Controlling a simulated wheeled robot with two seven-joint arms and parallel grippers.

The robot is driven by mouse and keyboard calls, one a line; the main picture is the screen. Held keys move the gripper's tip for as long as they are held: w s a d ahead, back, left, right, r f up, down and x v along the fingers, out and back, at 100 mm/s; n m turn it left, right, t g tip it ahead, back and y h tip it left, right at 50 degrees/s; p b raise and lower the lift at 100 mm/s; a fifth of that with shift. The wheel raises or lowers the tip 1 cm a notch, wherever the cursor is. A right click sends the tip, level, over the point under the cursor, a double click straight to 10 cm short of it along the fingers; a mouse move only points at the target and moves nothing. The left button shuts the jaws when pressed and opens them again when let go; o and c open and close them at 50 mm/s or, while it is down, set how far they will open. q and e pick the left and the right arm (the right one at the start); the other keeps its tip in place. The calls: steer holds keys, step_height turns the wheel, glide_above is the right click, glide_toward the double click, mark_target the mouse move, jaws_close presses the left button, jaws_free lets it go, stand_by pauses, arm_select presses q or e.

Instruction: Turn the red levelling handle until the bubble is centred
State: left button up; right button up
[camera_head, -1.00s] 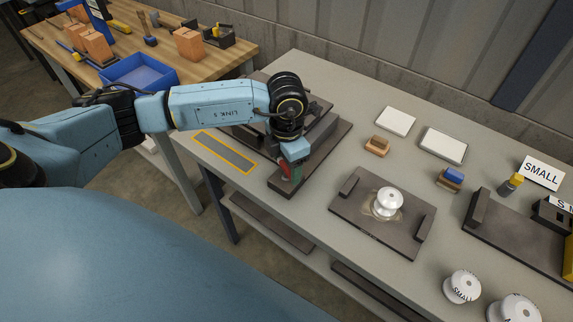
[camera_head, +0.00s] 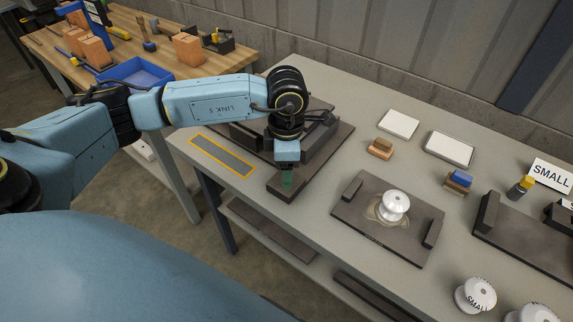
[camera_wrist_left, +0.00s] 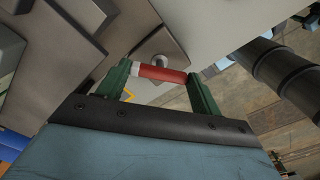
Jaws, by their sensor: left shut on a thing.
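The red levelling handle (camera_wrist_left: 163,74) shows in the left wrist view as a short red bar, with a round metal piece behind it. My left gripper (camera_wrist_left: 159,71) has its green fingers at the two ends of the bar and is shut on it. In the head view my left gripper (camera_head: 287,180) points down at the front of the dark fixture (camera_head: 318,168), and the red handle is hidden there. I cannot make out the bubble in either view. My right gripper is not in view.
To the right, a white insulator (camera_head: 395,204) stands on a dark plate (camera_head: 371,245). Wooden blocks (camera_head: 380,149), white plates (camera_head: 398,124) and more insulators (camera_head: 474,295) lie farther along. A yellow-edged strip (camera_head: 221,156) is left of the fixture. A blue bin (camera_head: 138,75) is on the wooden bench.

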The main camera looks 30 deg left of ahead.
arm_select(q)
steer(key=shift+r, duration=0.1)
steer(key=o, duration=1)
step_height(320, 180, up, 13)
steer(key=shift+r, duration=0.15)
steer(key=shift+d, duration=0.1)
